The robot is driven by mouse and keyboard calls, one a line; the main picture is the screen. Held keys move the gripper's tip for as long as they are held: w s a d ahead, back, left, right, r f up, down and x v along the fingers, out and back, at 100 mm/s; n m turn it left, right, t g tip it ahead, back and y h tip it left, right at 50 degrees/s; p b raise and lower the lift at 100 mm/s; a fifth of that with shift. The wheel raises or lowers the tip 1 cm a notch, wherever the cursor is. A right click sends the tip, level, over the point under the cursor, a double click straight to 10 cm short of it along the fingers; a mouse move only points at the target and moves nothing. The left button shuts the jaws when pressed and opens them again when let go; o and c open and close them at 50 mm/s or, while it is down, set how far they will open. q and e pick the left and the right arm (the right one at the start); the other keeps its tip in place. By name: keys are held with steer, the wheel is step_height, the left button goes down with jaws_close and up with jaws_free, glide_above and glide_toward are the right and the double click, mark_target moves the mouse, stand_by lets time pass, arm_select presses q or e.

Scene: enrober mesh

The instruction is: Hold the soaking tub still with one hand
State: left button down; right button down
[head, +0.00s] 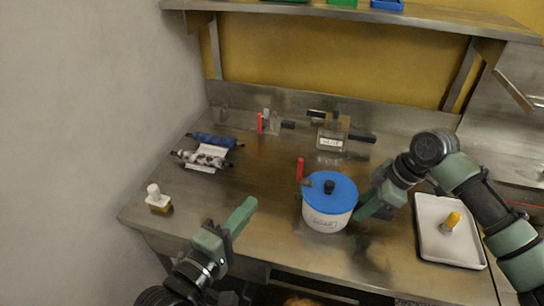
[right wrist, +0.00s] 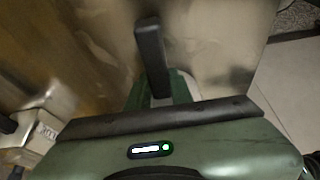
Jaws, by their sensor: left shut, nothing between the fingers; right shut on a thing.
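The soaking tub (head: 325,217) is white with a blue lid (head: 335,188) and a dark knob. It stands upright on the steel table, right of the middle in the head view. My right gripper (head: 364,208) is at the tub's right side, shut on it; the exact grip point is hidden. In the right wrist view a dark upright bar (right wrist: 151,60) stands near a green finger; the tub is not recognisable there. My left gripper (head: 243,215) is shut and empty, left of the tub and apart from it, over the table's front part.
A white tray (head: 428,212) with a yellow-topped piece (head: 452,220) lies right of my right gripper. A labelled box (head: 331,139) and red pieces stand behind the tub. Rolls (head: 200,160) and a white-handled brush (head: 157,200) lie left. The table's middle left is clear.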

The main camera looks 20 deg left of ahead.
steer(key=c, duration=1.2)
jaws_free()
steer(key=shift+o, duration=0.2)
